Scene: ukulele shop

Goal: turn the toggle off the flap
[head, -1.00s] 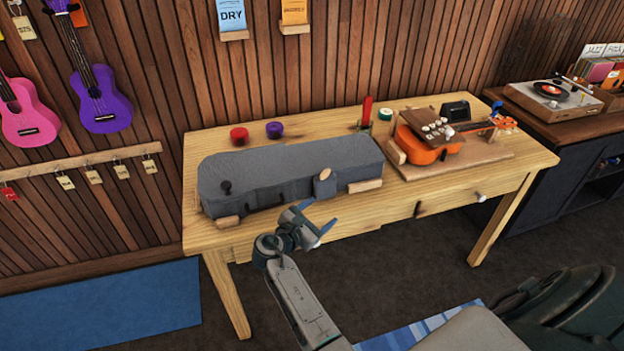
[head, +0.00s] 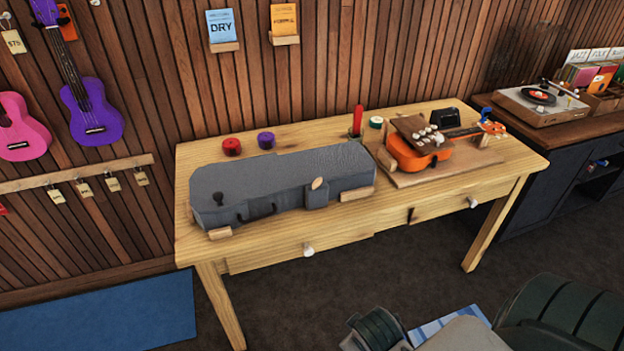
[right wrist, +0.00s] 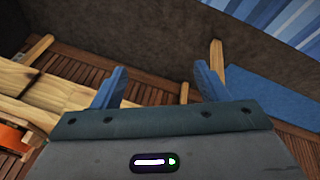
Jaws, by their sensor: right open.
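A closed grey ukulele case (head: 275,178) lies lengthwise on the wooden workbench. A short grey flap (head: 317,200) hangs over its front side, right of the middle. A small light wooden toggle (head: 317,183) sits at the flap's top and appears slanted; its exact angle is hard to tell. Neither gripper touches the case. My right gripper (right wrist: 163,88) shows in the right wrist view, open and empty, with its blue fingers wide apart. It is not visible in the head view. My left gripper is out of view.
Wooden blocks (head: 357,193) stand by the case's edge. Red and purple spools (head: 265,140) are behind it. An orange ukulele (head: 415,155) rests on a board at right. Drawer knobs (head: 308,250) stick out in front.

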